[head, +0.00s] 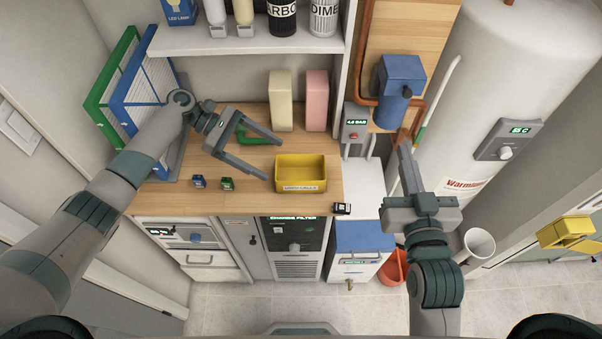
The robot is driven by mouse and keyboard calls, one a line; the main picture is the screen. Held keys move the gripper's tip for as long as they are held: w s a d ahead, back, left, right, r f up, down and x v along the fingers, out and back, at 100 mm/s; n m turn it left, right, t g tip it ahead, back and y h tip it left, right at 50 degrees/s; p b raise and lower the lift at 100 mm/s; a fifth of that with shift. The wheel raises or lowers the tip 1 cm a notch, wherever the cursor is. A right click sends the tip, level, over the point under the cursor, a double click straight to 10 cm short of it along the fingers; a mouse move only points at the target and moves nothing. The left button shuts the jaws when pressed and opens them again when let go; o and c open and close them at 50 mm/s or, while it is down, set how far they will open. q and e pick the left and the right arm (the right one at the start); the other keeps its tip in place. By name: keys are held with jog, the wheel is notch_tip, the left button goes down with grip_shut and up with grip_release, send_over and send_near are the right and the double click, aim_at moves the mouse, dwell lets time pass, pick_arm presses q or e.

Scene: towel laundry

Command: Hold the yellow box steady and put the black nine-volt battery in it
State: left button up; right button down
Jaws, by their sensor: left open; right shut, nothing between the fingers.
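The yellow box (315,182) sits open-topped on the wooden worktop, near its front right, with a white label on its front wall. A small black block with a white part, apparently the black nine-volt battery (341,208), is at the worktop's front right corner, right of and in front of the box. My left gripper (275,160) is open and empty, its fingertips just left of the box; I cannot tell whether they touch it. My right gripper (403,150) is shut and empty, to the right of the worktop, away from the battery.
A blue battery-like block (199,181) and a green one (227,183) lie on the worktop's left front. A cream block (280,100) and a pink block (316,100) stand behind the box. Blue and green racks (150,95) stand at left. A white tank (510,90) is at right.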

aim_at(297, 178)
pick_arm(q)
jog(key=shift+d+f, duration=0.1)
jog(key=shift+b+x, duration=0.45)
jog(key=shift+x, duration=0.4)
jog(key=b+x, duration=0.1)
jog(key=x, duration=0.3)
jog(key=shift+b, duration=0.4)
jog(key=p+x, duration=0.1)
jog(key=x, duration=0.1)
jog(key=shift+s+d, duration=0.1)
jog(key=shift+d, duration=0.2)
jog(key=shift+x, duration=0.75)
jog(key=c, duration=0.5)
